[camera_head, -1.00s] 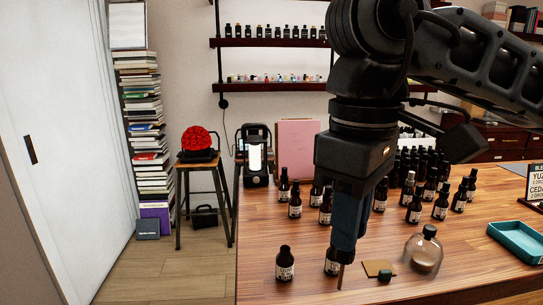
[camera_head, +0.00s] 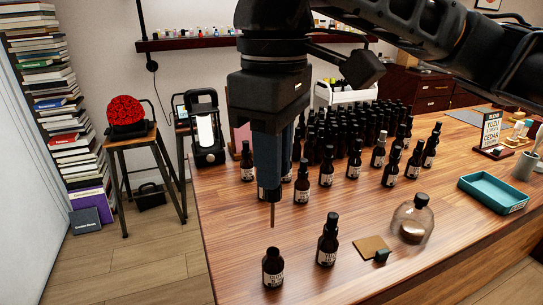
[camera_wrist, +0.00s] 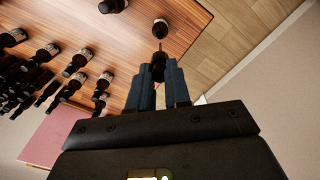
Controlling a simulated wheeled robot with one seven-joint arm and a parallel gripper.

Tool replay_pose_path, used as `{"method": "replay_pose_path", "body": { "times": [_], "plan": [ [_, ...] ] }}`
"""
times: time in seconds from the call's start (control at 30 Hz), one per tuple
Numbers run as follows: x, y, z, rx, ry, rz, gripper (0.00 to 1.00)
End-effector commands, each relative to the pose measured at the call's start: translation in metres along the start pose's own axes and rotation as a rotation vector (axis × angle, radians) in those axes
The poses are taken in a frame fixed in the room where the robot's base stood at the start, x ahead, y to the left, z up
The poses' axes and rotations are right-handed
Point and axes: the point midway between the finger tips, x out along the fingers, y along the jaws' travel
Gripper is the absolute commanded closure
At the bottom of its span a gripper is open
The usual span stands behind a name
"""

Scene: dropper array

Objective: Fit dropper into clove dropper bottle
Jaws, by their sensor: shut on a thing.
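My gripper (camera_head: 270,190) points down, shut on a dropper (camera_head: 272,214) whose thin brown stem hangs below the fingers. In the wrist view my gripper (camera_wrist: 172,75) holds the dropper's dark top (camera_wrist: 158,68). A small dark bottle (camera_head: 272,268) with a pale label and short top stands upright at the table's front left. I take it for the clove bottle, but its label is too small to read. It also shows in the wrist view (camera_wrist: 160,29), past the dropper tip. The tip appears above and behind this bottle, apart from it.
A taller dropper bottle (camera_head: 327,240) stands close to its right. A brown pad (camera_head: 371,246), a round glass flask (camera_head: 412,220) and a teal tray (camera_head: 494,190) lie further right. Many dark bottles (camera_head: 355,125) fill the table behind. The table's left edge is near.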

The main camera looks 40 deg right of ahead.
Motion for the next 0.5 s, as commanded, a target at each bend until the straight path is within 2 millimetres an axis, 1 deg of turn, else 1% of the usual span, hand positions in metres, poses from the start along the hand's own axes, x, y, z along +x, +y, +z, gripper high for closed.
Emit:
{"method": "replay_pose_path", "body": {
  "times": [0.23, 0.5],
  "plan": [
    [0.004, 0.0, 0.0, -0.006, 0.001, 0.002, 0.91],
    [0.027, 0.0, 0.0, -0.006, 0.001, 0.001, 0.91]
  ]
}}
